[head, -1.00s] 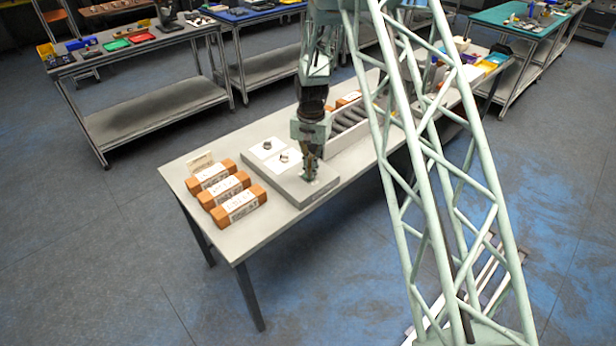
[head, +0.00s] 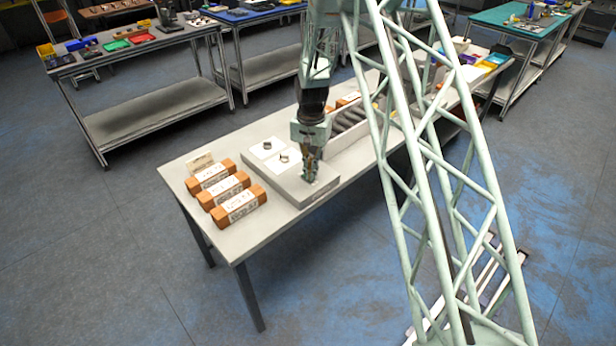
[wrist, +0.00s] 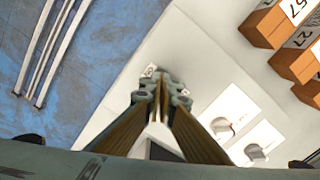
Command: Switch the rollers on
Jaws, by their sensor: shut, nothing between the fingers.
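My gripper (head: 311,177) is shut and empty, pointing down over the right front part of a light grey control box (head: 290,188) on the table. In the wrist view the closed fingertips (wrist: 160,78) sit over a small white plate (wrist: 150,71) on the box, and hide most of it. I cannot tell whether the tips touch it. Two knobs on white plates are on the box: a nearer knob (wrist: 222,127) and a farther knob (wrist: 256,153). The rollers (head: 347,119) lie in a white-sided conveyor behind my gripper, partly hidden by my arm.
The table's front left corner (head: 240,245) is bare. Other workbenches stand in the background.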

